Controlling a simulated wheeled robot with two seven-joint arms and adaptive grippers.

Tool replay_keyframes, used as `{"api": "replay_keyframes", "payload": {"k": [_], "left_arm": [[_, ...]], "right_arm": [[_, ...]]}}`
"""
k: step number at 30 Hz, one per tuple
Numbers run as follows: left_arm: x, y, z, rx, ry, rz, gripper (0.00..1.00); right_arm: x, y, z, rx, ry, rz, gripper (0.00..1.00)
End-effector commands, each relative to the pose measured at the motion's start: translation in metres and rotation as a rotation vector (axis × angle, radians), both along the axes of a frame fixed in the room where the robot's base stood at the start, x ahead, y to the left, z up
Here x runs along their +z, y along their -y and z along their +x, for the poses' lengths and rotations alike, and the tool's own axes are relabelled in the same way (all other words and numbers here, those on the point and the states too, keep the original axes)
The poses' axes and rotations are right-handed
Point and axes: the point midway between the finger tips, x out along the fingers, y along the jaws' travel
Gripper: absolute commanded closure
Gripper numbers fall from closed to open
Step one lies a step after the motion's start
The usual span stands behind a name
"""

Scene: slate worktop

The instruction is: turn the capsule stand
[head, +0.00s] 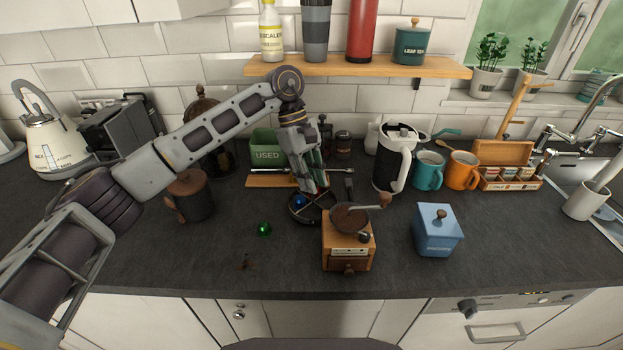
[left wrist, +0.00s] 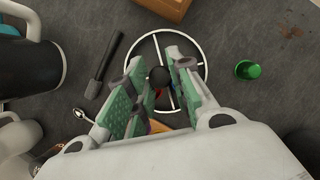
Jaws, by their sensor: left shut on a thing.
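The capsule stand (head: 305,220) is a low, round, dark carousel near the middle of the worktop, behind the wooden grinder. In the left wrist view its pale ring and spokes (left wrist: 206,72) surround a dark centre knob (left wrist: 158,76). A blue capsule (head: 299,201) sits in the stand; other coloured bits show partly behind my fingers. My left gripper (head: 311,188) points down over the stand's middle. In the left wrist view its green-padded fingers (left wrist: 157,69) are either side of the knob, shut on it. My right gripper is not in view.
A green capsule (head: 264,229) lies loose left of the stand. The wooden grinder (head: 347,250) stands close in front, its crank reaching right. A white-and-black jug (head: 394,160) is behind right, a blue box (head: 437,232) further right, a dark canister (head: 190,196) left. The front left worktop is mostly clear.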

Motion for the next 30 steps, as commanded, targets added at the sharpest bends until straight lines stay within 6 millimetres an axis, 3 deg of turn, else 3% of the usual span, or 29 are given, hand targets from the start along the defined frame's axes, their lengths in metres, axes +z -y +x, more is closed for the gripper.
{"api": "replay_keyframes", "payload": {"k": [4, 5, 9, 22, 30], "left_arm": [[0.001, 0.0, 0.001, 0.002, 0.004, -0.001, 1.0], [0.001, 0.0, 0.001, 0.002, 0.002, -0.001, 0.74], [0.001, 0.0, 0.001, 0.002, 0.002, -0.001, 0.56], [0.003, -0.001, 0.001, 0.001, 0.001, 0.0, 0.56], [0.023, -0.006, 0.007, 0.002, 0.002, -0.001, 0.56]], "right_arm": [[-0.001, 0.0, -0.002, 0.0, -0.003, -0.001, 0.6], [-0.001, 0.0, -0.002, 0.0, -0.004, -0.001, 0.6], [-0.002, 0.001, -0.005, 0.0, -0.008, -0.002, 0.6], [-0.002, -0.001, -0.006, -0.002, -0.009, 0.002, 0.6], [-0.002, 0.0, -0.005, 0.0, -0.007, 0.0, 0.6]]}}
